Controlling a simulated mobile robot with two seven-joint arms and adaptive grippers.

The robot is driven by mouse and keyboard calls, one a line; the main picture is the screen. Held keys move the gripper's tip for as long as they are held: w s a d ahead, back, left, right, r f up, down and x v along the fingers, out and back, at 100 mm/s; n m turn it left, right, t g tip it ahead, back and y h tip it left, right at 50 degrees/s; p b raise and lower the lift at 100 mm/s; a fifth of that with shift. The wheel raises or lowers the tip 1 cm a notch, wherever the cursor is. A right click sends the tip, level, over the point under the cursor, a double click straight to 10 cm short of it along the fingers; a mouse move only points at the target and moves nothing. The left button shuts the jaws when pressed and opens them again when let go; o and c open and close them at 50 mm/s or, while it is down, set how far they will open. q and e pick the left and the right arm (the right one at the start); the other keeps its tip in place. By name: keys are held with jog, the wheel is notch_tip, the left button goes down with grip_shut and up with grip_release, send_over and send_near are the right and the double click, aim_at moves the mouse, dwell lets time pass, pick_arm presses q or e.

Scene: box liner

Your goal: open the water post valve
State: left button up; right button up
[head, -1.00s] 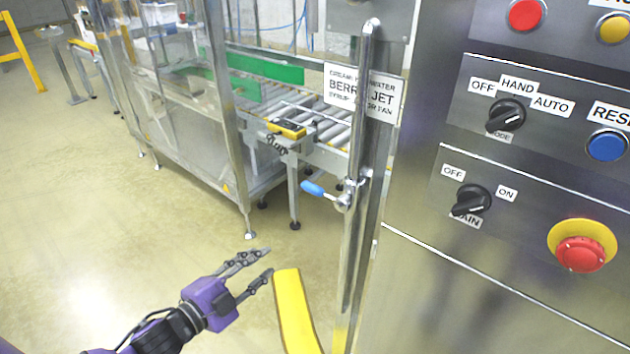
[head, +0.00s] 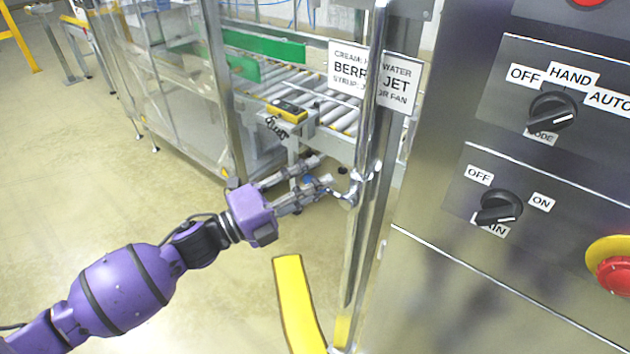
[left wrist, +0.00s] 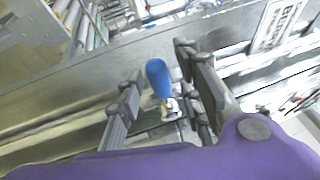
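The water post is a vertical steel pipe (head: 362,230) beside the control cabinet. Its valve (head: 352,190) sits partway up the pipe; in the head view its blue lever handle (head: 308,181) is mostly hidden behind my fingers. In the left wrist view the blue handle (left wrist: 158,78) shows whole, with the metal valve body (left wrist: 172,108) below it. My left gripper (head: 325,170) is at the handle. It also shows in the left wrist view (left wrist: 160,75), its fingers apart on either side of the handle, with visible gaps. My right gripper is not in view.
The steel control cabinet (head: 440,290) with knobs and buttons stands close on the right. A white sign (head: 398,97) hangs behind the pipe. A yellow curved strip (head: 294,300) is at the bottom centre. A roller conveyor (head: 340,112) stands behind; open floor lies left.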

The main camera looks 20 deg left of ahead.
pick_arm(q)
jog(key=shift+w+d, duration=0.15)
jog(key=shift+w, duration=0.05)
jog(key=shift+c, duration=0.2)
grip_shut()
